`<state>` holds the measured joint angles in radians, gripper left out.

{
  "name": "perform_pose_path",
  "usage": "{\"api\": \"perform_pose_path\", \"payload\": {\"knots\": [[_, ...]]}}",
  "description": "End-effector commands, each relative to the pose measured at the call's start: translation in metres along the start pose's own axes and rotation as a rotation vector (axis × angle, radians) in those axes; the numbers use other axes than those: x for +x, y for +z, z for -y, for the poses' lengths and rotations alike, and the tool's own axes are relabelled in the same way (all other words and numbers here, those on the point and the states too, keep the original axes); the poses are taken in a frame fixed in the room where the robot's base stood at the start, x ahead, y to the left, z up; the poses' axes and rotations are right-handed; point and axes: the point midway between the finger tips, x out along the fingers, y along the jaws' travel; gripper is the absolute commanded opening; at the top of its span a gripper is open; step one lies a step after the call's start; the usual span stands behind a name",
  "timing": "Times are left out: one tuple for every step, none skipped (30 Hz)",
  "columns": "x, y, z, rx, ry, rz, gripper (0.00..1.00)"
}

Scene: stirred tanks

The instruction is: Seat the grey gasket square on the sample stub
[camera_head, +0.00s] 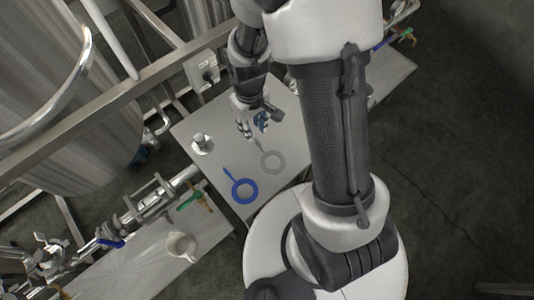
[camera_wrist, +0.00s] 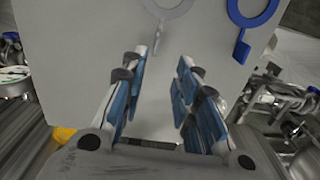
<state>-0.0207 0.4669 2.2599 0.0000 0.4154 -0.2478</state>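The grey gasket (camera_head: 272,162) lies flat on the grey table, a ring with a tab pointing up and left. In the wrist view the grey gasket (camera_wrist: 176,11) is cut off by the top edge, with its tab pointing down toward the gap between my fingers. The sample stub (camera_head: 202,144) is a short metal post on a wider base near the table's left edge; I cannot make it out in the wrist view. My gripper (camera_head: 253,130) is open and empty, just beyond the tab; its blue-padded fingers (camera_wrist: 162,62) are spread. Its height above the table is unclear.
A blue gasket (camera_head: 244,191) with a tab lies left of the grey one; it also shows in the wrist view (camera_wrist: 236,16). A metal rail (camera_head: 130,90), a switch box (camera_head: 203,71) and valve piping (camera_head: 150,206) border the table. A white mug (camera_head: 182,246) stands lower left.

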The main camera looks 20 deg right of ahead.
Motion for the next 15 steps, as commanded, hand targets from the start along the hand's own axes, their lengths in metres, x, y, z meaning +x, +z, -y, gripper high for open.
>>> {"api": "perform_pose_path", "payload": {"knots": [[0.012, 0.001, 0.0, 0.0, -0.001, 0.003, 0.28], [0.017, 0.001, 0.0, 0.0, -0.001, 0.002, 0.28], [0.021, 0.001, 0.0, 0.0, -0.001, 0.002, 0.28], [0.024, 0.001, 0.0, 0.0, 0.0, 0.002, 0.28], [0.026, 0.0, 0.0, 0.0, 0.0, 0.001, 0.28], [0.028, 0.0, 0.0, 0.0, 0.0, 0.0, 0.28], [0.029, 0.0, 0.0, 0.0, 0.0, 0.0, 0.28], [0.03, 0.0, 0.0, 0.0, 0.0, 0.0, 0.28], [0.031, 0.0, -0.001, 0.0, 0.0, 0.0, 0.28], [0.032, 0.0, -0.001, 0.0, 0.0, 0.0, 0.28], [0.034, 0.0, -0.001, 0.001, 0.0, 0.0, 0.28], [0.038, 0.0, -0.002, 0.001, 0.0, 0.001, 0.28], [0.042, 0.0, -0.003, 0.001, 0.0, 0.001, 0.28], [0.046, 0.0, -0.004, 0.001, 0.0, 0.001, 0.28], [0.052, 0.0, -0.005, 0.001, 0.0, 0.001, 0.28]]}}
